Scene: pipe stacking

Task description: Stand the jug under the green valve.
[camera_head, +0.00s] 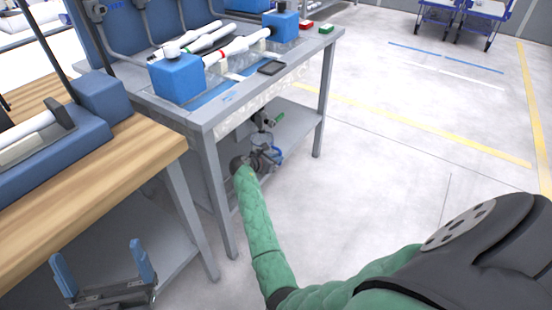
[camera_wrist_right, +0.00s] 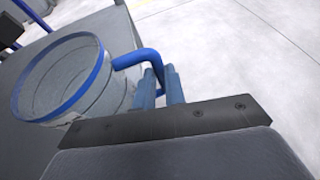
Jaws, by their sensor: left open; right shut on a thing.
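The jug (camera_wrist_right: 112,85) is clear with a blue rim and a blue handle. In the head view the jug (camera_head: 262,140) is small and partly hidden by my right arm, just below the valve with the green lever (camera_head: 279,116) under the grey bench. My right gripper (camera_wrist_right: 160,80) is shut on the jug's handle; it also shows in the head view (camera_head: 272,156). The jug looks roughly upright; I cannot tell whether its base touches the shelf. My left gripper (camera_head: 100,255) is open and empty at the lower left, far from the jug.
The grey bench (camera_head: 204,118) has a lower shelf (camera_head: 297,124) and legs close to my right arm. White pipes and blue blocks (camera_head: 178,78) lie on its top. A wooden table (camera_head: 130,150) stands at the left.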

